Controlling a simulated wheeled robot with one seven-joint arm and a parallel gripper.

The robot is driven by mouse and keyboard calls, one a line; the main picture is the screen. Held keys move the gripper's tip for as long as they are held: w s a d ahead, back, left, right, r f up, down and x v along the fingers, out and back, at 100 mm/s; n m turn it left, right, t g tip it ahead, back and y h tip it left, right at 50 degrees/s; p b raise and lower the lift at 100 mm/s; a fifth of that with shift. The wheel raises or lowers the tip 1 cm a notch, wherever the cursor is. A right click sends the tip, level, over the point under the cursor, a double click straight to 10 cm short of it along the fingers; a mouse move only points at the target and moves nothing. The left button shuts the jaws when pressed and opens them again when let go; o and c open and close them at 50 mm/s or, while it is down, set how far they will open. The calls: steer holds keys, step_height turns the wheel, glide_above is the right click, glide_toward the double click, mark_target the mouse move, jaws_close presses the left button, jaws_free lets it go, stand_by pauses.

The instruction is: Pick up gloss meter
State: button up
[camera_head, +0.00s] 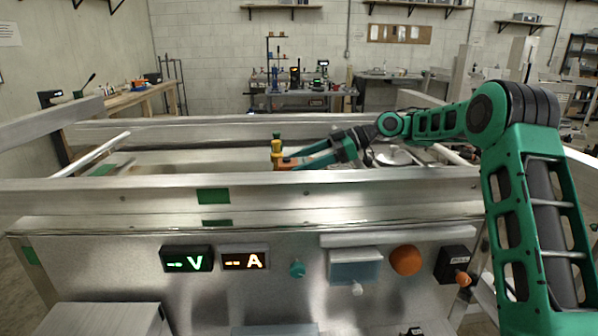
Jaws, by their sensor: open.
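My green arm reaches from the right over the aluminium trailer rail. My gripper (300,162) points left, with its fingers apart, inside the trailer frame. A small orange item (283,162) is at or just beyond the fingertips. I cannot tell whether it lies between them or touches them. A yellow upright item (276,148) with a dark green top stands close to the orange one. Their lower parts are hidden behind the rail. No gloss meter can be made out for certain; I cannot tell whether the orange item is it.
The near aluminium rail (390,195) crosses the whole view. Below it a metal panel carries a green V display (186,259), an orange A display (245,260) and an orange knob (405,260). A round metal item (398,156) lies right of my gripper. Workbenches stand behind.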

steer(key=shift+a, duration=0.1)
steer(key=c, duration=1.3)
steer(key=shift+c, duration=0.5)
steer(key=shift+r, duration=0.1)
